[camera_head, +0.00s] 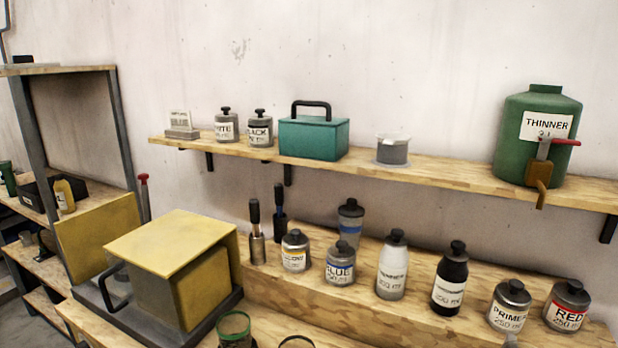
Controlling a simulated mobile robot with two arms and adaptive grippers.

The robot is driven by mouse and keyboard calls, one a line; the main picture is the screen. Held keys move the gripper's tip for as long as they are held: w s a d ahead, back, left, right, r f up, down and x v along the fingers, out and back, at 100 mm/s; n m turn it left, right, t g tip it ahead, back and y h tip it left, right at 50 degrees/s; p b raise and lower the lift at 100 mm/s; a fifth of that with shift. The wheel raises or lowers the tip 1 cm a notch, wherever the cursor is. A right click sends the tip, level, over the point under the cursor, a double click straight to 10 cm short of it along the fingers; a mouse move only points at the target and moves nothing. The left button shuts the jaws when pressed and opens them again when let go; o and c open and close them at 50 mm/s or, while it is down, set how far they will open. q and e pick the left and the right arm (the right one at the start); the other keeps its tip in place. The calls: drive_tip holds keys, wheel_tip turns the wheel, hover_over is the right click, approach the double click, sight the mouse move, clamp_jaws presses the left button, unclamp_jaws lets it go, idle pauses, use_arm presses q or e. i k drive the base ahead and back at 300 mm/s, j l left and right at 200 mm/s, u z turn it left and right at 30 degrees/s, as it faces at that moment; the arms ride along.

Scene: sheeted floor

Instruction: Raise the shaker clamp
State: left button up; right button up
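A yellow box-shaped machine (180,270), which looks like the shaker, stands on a dark grey base (175,335) at the lower left. Its flat yellow top (172,242) is in place. A yellow panel (98,235) stands out at its left side, and a black bar handle (116,288) shows at the front left. A grey rod with a red knob (143,178) rises behind the panel; its foot is hidden. I cannot tell which part is the clamp, and the inside of the box is mostly hidden. Neither of my grippers is in view.
A stepped wooden bench holds several labelled bottles (392,268) and dark-handled tools (255,225). Open jars (234,328) stand at its front. The wall shelf (440,178) above carries a teal box (313,136) and a green thinner tank (540,125). A metal-framed rack (118,130) stands left.

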sight(142, 176)
drive_tip(key=j+z, duration=0.45)
drive_tip(key=k+j+z, duration=0.15)
drive_tip(key=z, duration=0.3)
drive_tip(key=k+j+z, duration=0.15)
drive_tip(key=j+z, duration=0.3)
drive_tip(key=k+j+z, duration=0.15)
drive_tip(key=j+z, duration=0.15)
drive_tip(key=z, duration=0.15)
drive_tip(key=k+j+z, duration=0.15)
drive_tip(key=j+z, duration=0.15)
drive_tip(key=z, duration=0.15)
drive_tip(key=k+j+z, duration=0.15)
drive_tip(key=z, duration=0.3)
drive_tip(key=k+j+z, duration=0.1)
drive_tip(key=k+z, duration=0.35)
drive_tip(key=k+j+z, duration=0.25)
drive_tip(key=k, duration=0.5)
drive_tip(key=k+z, duration=0.25)
drive_tip(key=k, duration=0.5)
